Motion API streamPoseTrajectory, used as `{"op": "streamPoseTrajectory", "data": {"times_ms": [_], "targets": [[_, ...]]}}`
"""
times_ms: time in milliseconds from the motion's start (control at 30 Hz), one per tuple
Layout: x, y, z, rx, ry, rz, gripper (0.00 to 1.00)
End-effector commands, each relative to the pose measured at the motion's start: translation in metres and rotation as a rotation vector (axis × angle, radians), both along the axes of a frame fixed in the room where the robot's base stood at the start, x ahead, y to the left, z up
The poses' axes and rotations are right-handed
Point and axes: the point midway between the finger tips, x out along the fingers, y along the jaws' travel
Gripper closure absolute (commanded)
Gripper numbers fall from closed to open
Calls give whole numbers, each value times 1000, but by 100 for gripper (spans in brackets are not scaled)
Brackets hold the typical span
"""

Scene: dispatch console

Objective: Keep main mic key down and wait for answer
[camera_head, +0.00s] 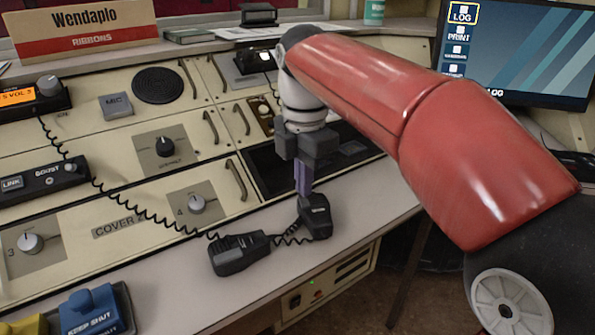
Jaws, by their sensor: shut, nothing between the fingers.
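My gripper (303,190) points down over the front ledge of the console, its purple fingers together and empty. The fingertips meet the upper edge of a small black unit (316,218) in this view. I cannot tell whether they press on it or stand just behind it. A black hand microphone (238,254) lies on the ledge to the left of that unit, with a coiled cord at its side. No label shows which one is the main mic, and no key can be made out on either.
The sloped console carries knobs (165,146), handles (235,179) and black radio boxes (45,181). A long coiled cord (120,199) crosses it. Blue and yellow blocks (90,312) stand at lower left. A monitor (515,50) is at upper right. The ledge front (190,297) is clear.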

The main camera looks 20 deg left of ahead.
Motion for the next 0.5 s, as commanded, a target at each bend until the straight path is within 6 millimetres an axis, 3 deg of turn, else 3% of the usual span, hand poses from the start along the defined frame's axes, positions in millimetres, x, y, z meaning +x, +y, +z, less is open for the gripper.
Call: {"op": "streamPoseTrajectory", "data": {"times_ms": [100, 500], "targets": [[2, -4, -12, 2, -3, 2, 100], [3, -6, -13, 2, -3, 3, 100]]}}
